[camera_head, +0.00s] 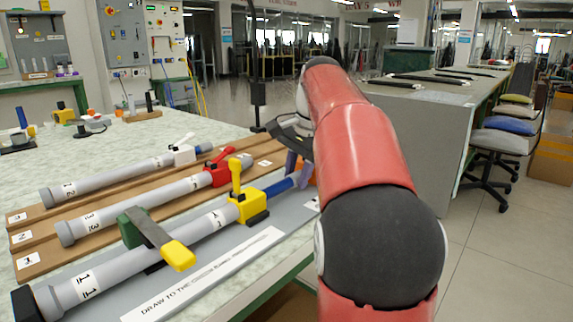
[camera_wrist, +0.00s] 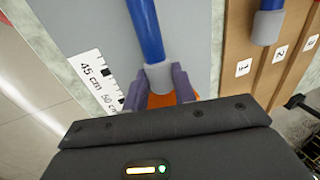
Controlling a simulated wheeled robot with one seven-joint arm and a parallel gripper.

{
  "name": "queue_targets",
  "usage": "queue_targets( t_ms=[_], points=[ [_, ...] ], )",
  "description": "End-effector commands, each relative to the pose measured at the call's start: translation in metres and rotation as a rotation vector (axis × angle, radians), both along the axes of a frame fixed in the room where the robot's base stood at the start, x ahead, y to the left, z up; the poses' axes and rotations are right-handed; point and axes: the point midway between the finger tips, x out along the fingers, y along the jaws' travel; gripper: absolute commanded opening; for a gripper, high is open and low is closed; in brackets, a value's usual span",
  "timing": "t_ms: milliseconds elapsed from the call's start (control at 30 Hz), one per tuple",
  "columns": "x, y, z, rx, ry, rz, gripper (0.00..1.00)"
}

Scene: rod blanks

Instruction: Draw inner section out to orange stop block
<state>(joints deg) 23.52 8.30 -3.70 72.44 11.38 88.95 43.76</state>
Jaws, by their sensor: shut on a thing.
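The front rod's thick grey tube (camera_head: 130,262) lies along a grey board, with a yellow clamp (camera_head: 248,205) at its right end, its lever upright. The blue inner section (camera_head: 280,187) sticks out of the clamp to the right. In the wrist view the blue section (camera_wrist: 146,30) ends in a grey cap (camera_wrist: 158,76). My gripper (camera_wrist: 160,88) is shut on this cap, one purple finger at each side. The orange stop block (camera_wrist: 176,98) shows just beyond the cap, between and below the fingers. The fingers hide whether cap and block touch.
A green clamp with a yellow-tipped bar (camera_head: 165,240) crosses the front tube. Two more grey rods, with a red clamp (camera_head: 228,170) and a white clamp (camera_head: 185,153), lie on wooden boards behind. A printed scale (camera_wrist: 98,82) runs beside the blue section.

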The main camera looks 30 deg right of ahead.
Motion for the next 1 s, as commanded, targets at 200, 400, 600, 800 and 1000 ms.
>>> queue_targets(
  t_ms=[200, 400, 600, 800, 1000],
  points=[
    [0.005, -0.016, 0.001, 0.001, -0.002, -0.002, 0.00],
    [0.006, -0.017, 0.001, -0.001, -0.005, -0.003, 0.00],
    [0.006, -0.017, 0.000, -0.001, -0.003, -0.001, 0.45],
    [0.005, -0.016, 0.000, 0.000, -0.002, -0.001, 0.49],
    [0.004, -0.017, 0.008, -0.001, -0.003, -0.001, 0.49]
  ],
)
